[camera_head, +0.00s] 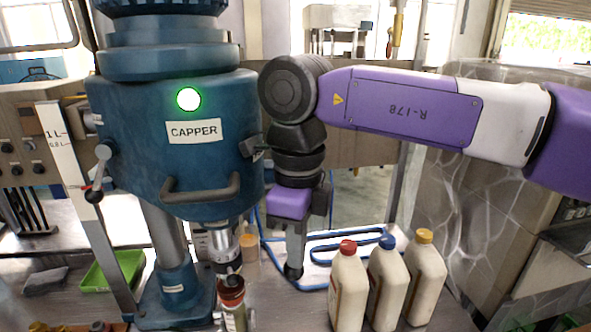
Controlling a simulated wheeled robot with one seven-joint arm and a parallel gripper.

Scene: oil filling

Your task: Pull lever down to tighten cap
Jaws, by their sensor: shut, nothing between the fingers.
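The blue capper (126,150) stands at left, with a green light (188,99) lit on its front. A grey bar handle (200,190) curves across its lower front. A short lever (99,175) with a dark and red knob hangs at its left side. I cannot tell which of these is the task's lever. A bottle (235,316) with a dark reddish top (231,287) stands below the capping head (223,247). My gripper (293,272) is shut and empty, pointing down right of the capping head, apart from the capper and bottle.
Three cream bottles with red (347,288), blue (387,280) and yellow (425,272) caps stand right of my gripper. A blue hose (345,234) lies behind them. A green tray (112,270) sits at left, beside a slanted level gauge (75,180).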

